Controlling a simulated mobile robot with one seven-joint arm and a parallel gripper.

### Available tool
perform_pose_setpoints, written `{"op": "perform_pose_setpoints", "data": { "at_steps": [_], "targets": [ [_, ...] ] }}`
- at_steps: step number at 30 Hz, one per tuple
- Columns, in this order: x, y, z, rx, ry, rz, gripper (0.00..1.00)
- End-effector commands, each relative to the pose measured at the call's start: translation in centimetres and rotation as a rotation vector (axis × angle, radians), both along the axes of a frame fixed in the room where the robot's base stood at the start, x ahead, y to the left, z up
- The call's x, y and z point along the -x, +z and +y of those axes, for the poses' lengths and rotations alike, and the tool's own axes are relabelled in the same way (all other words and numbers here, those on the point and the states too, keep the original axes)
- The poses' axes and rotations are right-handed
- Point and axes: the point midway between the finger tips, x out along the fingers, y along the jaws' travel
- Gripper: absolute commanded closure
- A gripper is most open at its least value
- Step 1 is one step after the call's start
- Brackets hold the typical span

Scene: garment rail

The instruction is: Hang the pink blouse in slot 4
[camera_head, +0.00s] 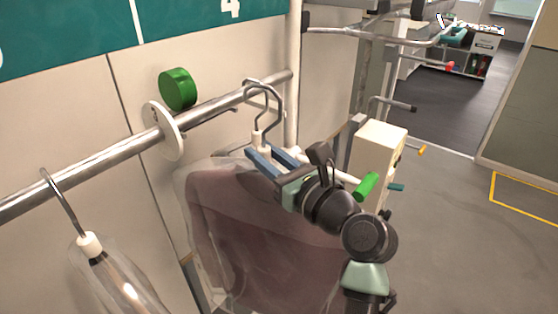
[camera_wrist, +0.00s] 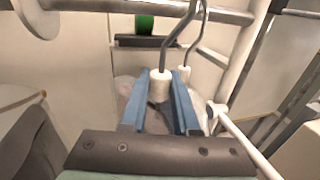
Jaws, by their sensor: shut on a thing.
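The garment (camera_head: 255,225), dusky pink-brown in a clear cover, hangs below my gripper in the head view. My gripper (camera_head: 264,152) has its blue fingers shut on the white hanger neck, which shows between them in the wrist view (camera_wrist: 160,86). The metal hook (camera_head: 279,105) rises to the rail (camera_head: 110,155); I cannot tell whether it rests on it. A second white neck and hook (camera_wrist: 184,74) show just behind the held one in the wrist view. The teal sign marked 4 (camera_head: 230,8) is above this rail section. My arm hides part of the garment.
A white round divider (camera_head: 162,130) sits on the rail left of the hook. A clear-covered garment (camera_head: 118,280) hangs further left. A green cylinder (camera_head: 177,90) is on the wall. A white post (camera_head: 294,70) stands at the rail's right end. A beige cabinet (camera_head: 378,150) is right.

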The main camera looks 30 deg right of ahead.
Motion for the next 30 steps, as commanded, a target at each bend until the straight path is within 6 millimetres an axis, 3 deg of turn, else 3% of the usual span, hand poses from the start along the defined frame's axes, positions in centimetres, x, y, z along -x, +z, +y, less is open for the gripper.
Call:
{"op": "perform_pose_setpoints", "data": {
  "at_steps": [27,30],
  "targets": [
    [-6.9,0.0,4.7,0.003,0.000,-0.004,1.00],
    [-6.8,-0.9,4.6,0.001,-0.001,-0.002,1.00]
  ]
}}
